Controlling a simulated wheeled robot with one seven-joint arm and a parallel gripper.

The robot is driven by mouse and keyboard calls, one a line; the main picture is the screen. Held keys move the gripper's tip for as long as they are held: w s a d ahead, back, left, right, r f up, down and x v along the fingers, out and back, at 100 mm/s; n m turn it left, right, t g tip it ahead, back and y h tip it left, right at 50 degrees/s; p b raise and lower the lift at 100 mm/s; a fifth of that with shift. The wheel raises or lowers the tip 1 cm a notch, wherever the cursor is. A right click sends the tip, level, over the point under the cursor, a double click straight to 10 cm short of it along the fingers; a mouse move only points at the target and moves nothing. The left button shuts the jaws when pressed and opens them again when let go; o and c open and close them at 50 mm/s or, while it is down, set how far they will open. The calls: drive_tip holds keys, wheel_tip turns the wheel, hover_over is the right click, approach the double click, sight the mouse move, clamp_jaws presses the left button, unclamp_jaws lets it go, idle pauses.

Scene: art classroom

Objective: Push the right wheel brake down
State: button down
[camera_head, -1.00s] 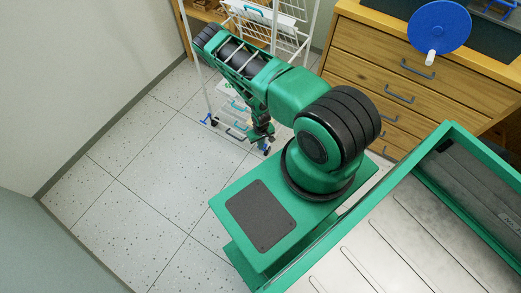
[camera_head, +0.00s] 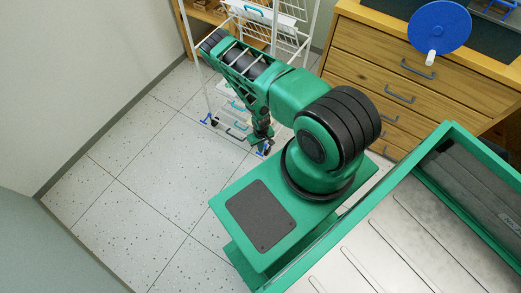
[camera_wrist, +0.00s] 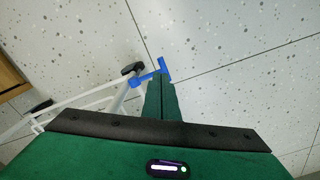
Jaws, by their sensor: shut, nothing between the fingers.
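A white wire rack (camera_head: 311,25) stands on small black casters with blue brake levers. Its right wheel brake (camera_head: 266,150) is at the front right foot, partly hidden by my gripper (camera_head: 263,141). In the wrist view this blue brake (camera_wrist: 146,78) lies right at the fingertips of my gripper (camera_wrist: 161,82), beside its black wheel (camera_wrist: 132,68). The fingers are shut with nothing between them and point down to the floor. They appear to touch or nearly touch the lever; I cannot tell which. The left wheel brake (camera_head: 206,121) is apart from my gripper.
A wooden drawer cabinet (camera_head: 375,75) with blue-grey handles stands right of the rack. A blue disc (camera_head: 440,27) with a white handle is at its top. The speckled floor (camera_head: 135,170) to the left is clear, up to the pale wall (camera_head: 80,80).

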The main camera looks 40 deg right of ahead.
drive_tip(key=shift+f, duration=0.2)
wheel_tip(320, 180, up, 7)
drive_tip(key=a, duration=0.2)
drive_tip(key=shift+s, duration=0.4)
idle(0.7)
idle(0.4)
